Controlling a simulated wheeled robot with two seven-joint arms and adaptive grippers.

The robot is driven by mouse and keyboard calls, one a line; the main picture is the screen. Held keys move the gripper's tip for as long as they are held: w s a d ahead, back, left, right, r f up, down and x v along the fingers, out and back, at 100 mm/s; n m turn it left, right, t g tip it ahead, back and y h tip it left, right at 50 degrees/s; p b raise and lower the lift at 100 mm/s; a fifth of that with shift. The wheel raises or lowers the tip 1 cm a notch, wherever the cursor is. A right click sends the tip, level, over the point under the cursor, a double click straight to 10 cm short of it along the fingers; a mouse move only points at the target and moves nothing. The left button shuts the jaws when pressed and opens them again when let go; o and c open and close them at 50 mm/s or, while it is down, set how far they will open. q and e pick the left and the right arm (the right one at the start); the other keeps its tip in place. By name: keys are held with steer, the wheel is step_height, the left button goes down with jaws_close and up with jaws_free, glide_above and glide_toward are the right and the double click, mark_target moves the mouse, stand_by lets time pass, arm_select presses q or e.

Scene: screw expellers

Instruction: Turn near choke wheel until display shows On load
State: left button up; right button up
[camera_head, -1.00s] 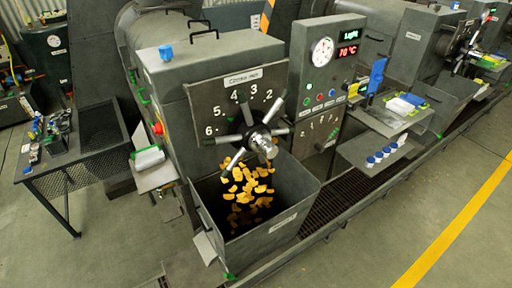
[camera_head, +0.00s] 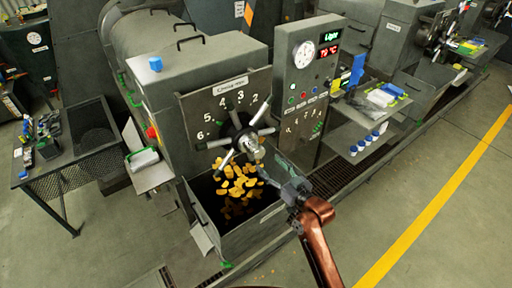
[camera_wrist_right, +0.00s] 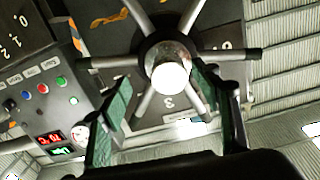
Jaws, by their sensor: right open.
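The near choke wheel (camera_head: 240,141) has a dark hub, a bright metal centre and several grey spokes. It stands in front of a dark plate (camera_head: 262,92) with white numbers. The display (camera_head: 330,37) on the grey panel reads "Light" in green, above a red temperature. My right gripper (camera_head: 270,177) is just below and right of the wheel. In the right wrist view, its green-padded fingers (camera_wrist_right: 163,88) are spread apart, with the wheel's hub (camera_wrist_right: 167,68) and spokes ahead between and above them. Nothing is gripped; contact with a spoke cannot be told. My left gripper is out of view.
A metal bin (camera_head: 268,222) with yellow pieces falling into it stands under the wheel. The control panel (camera_head: 300,84) with a gauge and buttons is right of the wheel. A shelf (camera_head: 352,148) holds blue-capped jars. A mesh-sided table (camera_head: 30,178) is at left. Floor at right is clear.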

mark_target(260, 154)
steer(key=shift+s+a+r, duration=0.1)
steer(key=shift+a+r, duration=0.2)
steer(key=shift+r, duration=0.6)
steer(key=shift+w+a+r, duration=0.2)
steer(key=shift+a, duration=0.05)
steer(key=p+x, duration=0.2)
steer(key=x, duration=0.5)
steer(key=shift+f, duration=0.1)
